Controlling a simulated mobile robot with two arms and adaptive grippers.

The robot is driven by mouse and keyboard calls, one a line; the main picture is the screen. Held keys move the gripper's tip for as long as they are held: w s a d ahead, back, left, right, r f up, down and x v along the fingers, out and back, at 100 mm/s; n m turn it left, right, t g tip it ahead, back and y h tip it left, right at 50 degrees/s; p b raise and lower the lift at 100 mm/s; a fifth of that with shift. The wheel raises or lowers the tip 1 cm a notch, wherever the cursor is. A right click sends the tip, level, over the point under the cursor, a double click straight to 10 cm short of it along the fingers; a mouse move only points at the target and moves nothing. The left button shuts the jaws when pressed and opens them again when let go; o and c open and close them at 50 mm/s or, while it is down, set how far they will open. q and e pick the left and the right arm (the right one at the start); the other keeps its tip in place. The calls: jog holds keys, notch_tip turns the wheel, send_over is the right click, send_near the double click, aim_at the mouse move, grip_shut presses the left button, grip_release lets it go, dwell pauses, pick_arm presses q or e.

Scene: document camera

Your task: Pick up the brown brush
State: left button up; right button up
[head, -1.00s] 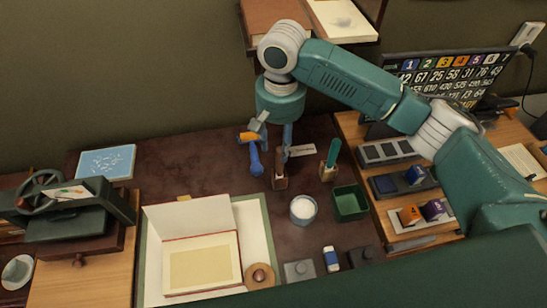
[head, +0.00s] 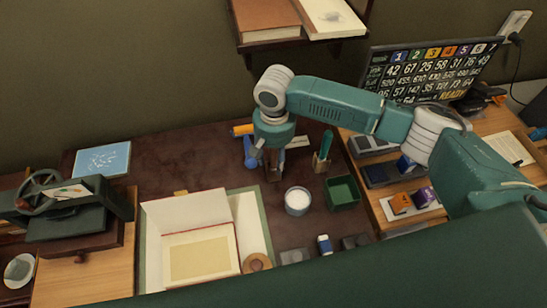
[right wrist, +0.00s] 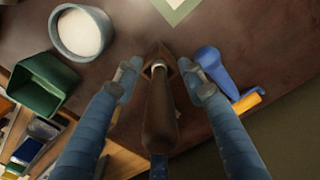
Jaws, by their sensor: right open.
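The brown brush (right wrist: 161,115) stands upright on the dark desk, its rounded brown handle toward the camera in the right wrist view, with a metal ring and a wider brown base below. In the head view the brush (head: 272,174) is largely hidden by my right gripper (head: 264,160). My right gripper (right wrist: 160,70) is open, pointing down, with one finger on each side of the brush. A gap shows on both sides near the fingertips. My left gripper is in neither view.
A white-filled cup (head: 297,201) and a green box (head: 342,193) stand nearby. A green-handled item in a holder (head: 323,153) stands right.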

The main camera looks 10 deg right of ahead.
grip_shut()
jog(key=shift+r, duration=0.1)
notch_tip(320, 180, up, 10)
jog(key=shift+f+b, duration=0.1)
jog(key=shift+b, duration=0.65)
